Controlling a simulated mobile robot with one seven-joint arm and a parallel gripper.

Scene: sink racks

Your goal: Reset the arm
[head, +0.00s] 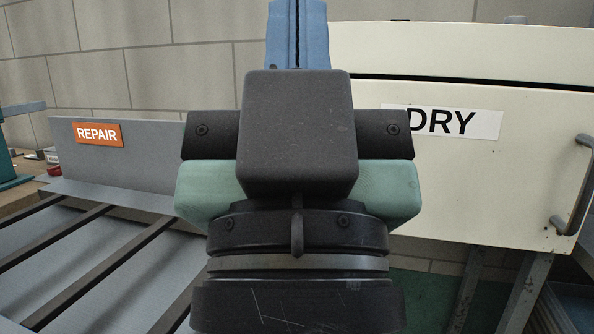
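My gripper (298,135) fills the middle of the head view, seen from behind. A dark block, dark side cylinders, a green housing and black wrist rings show. Its fingertips are hidden behind the block, so I cannot tell whether it is open or shut, or whether it holds anything. A blue upright piece (284,35) with a dark slot shows above the block; I cannot tell whether it touches the gripper.
A cream cabinet (500,190) marked DRY, with a dark handle (578,185), stands at right. At left is a slatted grey rack (85,270) below a grey panel (155,150) marked REPAIR. A pale block wall (120,60) is behind.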

